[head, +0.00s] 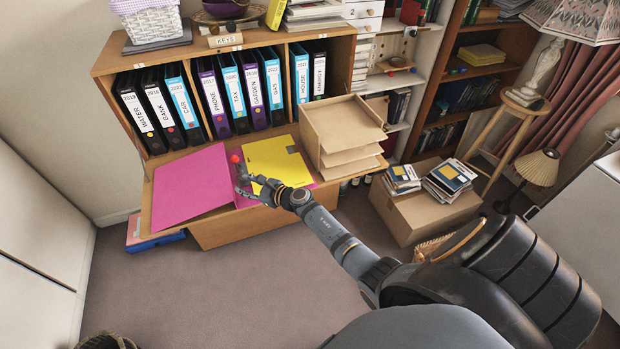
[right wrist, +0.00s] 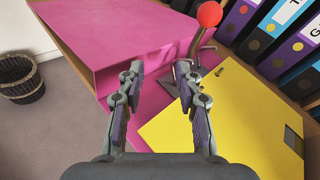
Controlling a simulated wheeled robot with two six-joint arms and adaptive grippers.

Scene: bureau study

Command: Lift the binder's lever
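A pink binder (head: 192,186) lies open on the desk flap, its cover to the left; it also shows in the right wrist view (right wrist: 125,40). A yellow sheet (head: 275,160) lies on its right side. The binder's metal lever ends in a red ball (head: 235,158) and stands up in the middle; the ball is at the top of the right wrist view (right wrist: 209,14). My right gripper (head: 250,186) is open and empty, low beside the lever. Its right fingertip (right wrist: 160,74) partly overlaps the lever's base; I cannot tell whether they touch. My left gripper is not in view.
A row of labelled binders (head: 180,100) stands in the bureau behind. A wooden letter tray (head: 342,130) stands right of the open binder. A cardboard box (head: 425,210) with books is on the floor at right. A wicker basket (right wrist: 20,78) is at left in the wrist view.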

